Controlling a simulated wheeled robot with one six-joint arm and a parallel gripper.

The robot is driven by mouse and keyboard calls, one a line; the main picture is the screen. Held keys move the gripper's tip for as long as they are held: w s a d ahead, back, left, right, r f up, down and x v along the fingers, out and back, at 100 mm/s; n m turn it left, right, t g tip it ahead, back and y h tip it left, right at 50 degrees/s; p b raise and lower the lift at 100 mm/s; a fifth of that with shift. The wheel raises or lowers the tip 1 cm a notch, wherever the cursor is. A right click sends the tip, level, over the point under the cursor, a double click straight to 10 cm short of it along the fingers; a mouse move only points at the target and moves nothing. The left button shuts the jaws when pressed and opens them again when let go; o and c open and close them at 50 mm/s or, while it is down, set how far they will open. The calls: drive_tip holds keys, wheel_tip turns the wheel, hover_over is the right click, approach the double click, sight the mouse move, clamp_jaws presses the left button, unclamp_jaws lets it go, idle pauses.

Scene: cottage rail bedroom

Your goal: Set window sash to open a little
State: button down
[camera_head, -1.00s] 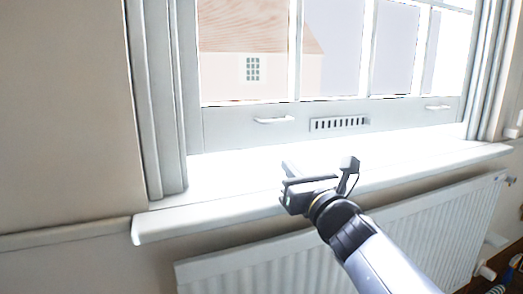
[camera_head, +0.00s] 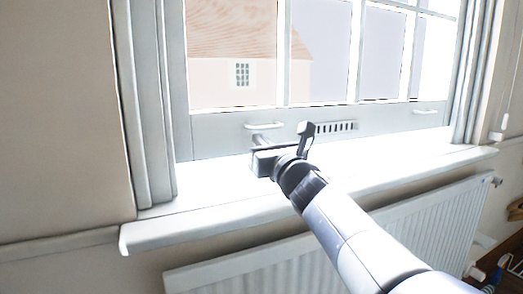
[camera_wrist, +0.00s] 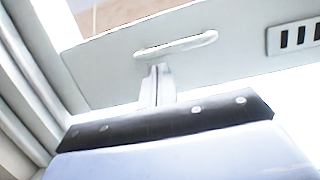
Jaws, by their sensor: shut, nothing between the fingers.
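The white window sash (camera_head: 212,131) is down, its bottom rail meeting the bright sill with no gap that I can see. It has a left pull handle (camera_head: 264,126) and a right pull handle (camera_head: 425,112). My gripper (camera_head: 260,139) is shut and empty, over the sill just below and in front of the left handle. In the wrist view, the closed fingertips (camera_wrist: 157,73) point at the sash rail (camera_wrist: 105,66), just under the handle (camera_wrist: 176,45). I cannot tell if they touch it.
A slotted vent (camera_head: 336,128) sits on the rail between the handles. The white sill (camera_head: 205,219) juts out below, above a ribbed radiator (camera_head: 235,278). The window frame (camera_head: 148,105) stands close on the left. The space over the sill is otherwise clear.

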sight(252, 114)
drive_tip(key=shift+s+r, duration=0.2)
drive_tip(key=shift+r, duration=0.05)
drive_tip(key=shift+r, duration=0.1)
wheel_tip(252, 114, up, 4)
drive_tip(key=p, duration=0.2)
drive_tip(key=shift+p, duration=0.4)
drive_tip(key=shift+f, duration=0.2)
